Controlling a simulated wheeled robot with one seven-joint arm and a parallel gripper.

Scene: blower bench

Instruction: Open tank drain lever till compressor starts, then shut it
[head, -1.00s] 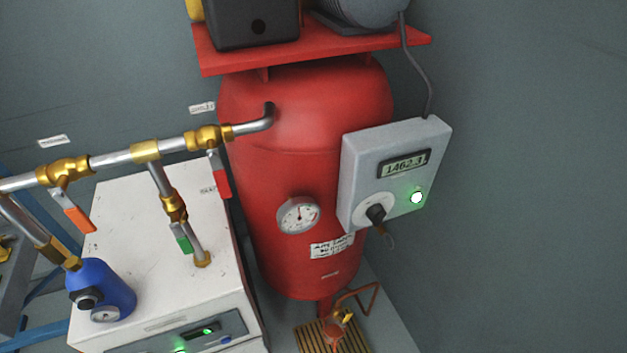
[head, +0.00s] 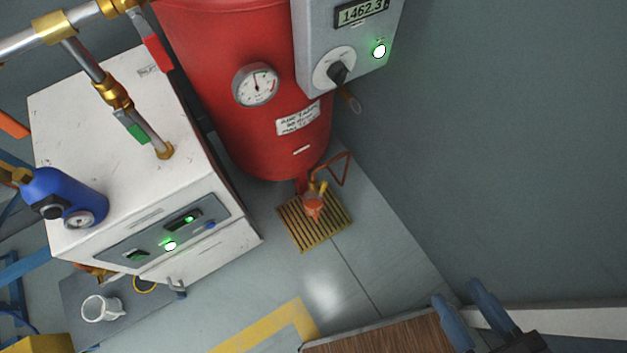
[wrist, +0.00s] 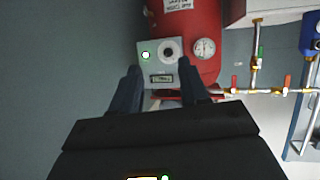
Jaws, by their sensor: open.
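The red tank (head: 240,115) stands at the top centre of the head view, with a round pressure gauge (head: 255,85) on its front. Below the tank, small drain piping with an orange-red part and a yellowish lever-like piece (head: 322,188) sits above a slatted floor grate (head: 300,236); the lever's exact position is too small to tell. A grey control box (head: 345,45) reads 1462.3, with a lit green lamp and a black rotary knob. My gripper (head: 458,292) is at the lower right, open and empty, well apart from the drain. The wrist view shows its two fingers (wrist: 160,78) with the tank beyond.
A white cabinet (head: 120,150) with a lit panel stands left of the tank. Pipes with coloured valve handles run above it. The floor right of the grate is clear.

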